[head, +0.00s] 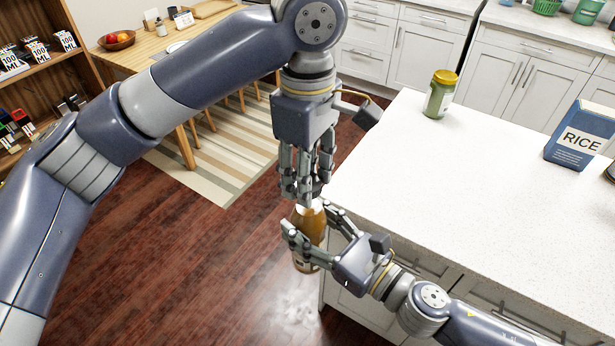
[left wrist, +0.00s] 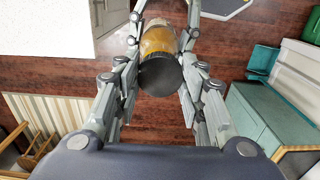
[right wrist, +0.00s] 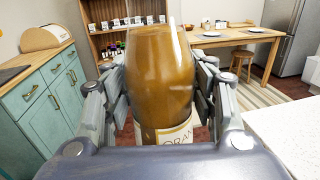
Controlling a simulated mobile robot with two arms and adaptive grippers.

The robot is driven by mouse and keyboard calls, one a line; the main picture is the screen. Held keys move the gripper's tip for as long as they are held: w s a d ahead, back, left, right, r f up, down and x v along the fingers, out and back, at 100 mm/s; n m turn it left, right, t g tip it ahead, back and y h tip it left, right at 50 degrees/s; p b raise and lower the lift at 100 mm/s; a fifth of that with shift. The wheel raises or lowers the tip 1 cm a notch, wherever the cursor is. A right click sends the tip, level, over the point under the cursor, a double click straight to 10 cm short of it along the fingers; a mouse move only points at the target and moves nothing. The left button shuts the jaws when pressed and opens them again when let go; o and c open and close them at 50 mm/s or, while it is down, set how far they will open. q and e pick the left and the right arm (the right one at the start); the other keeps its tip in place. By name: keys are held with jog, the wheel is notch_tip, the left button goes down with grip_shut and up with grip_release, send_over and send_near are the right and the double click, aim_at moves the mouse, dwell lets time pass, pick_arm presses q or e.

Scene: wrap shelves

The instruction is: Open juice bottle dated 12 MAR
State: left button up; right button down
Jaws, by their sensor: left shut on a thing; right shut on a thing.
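A juice bottle (head: 309,228) with orange-brown contents hangs in the air beside the white counter. Its label, partly reading "ORAN", shows in the right wrist view (right wrist: 175,135); no date is readable. My right gripper (head: 307,224) is shut around the bottle's body from the side. My left gripper (head: 306,196) points down from directly above and is shut at the bottle's top. In the left wrist view a dark round cap (left wrist: 160,75) sits between its fingers, with the bottle (left wrist: 158,40) just beyond it. I cannot tell whether cap and bottle are apart.
The white counter (head: 480,180) at right holds a yellow-lidded green jar (head: 440,93) and a blue rice box (head: 580,135). A wooden dining table (head: 130,68) and shelves (head: 60,60) stand at the back left. The floor left of the bottle is clear.

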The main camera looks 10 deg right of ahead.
pick_arm(q)
jog(key=shift+d+r, duration=0.1)
jog(key=shift+r, duration=2)
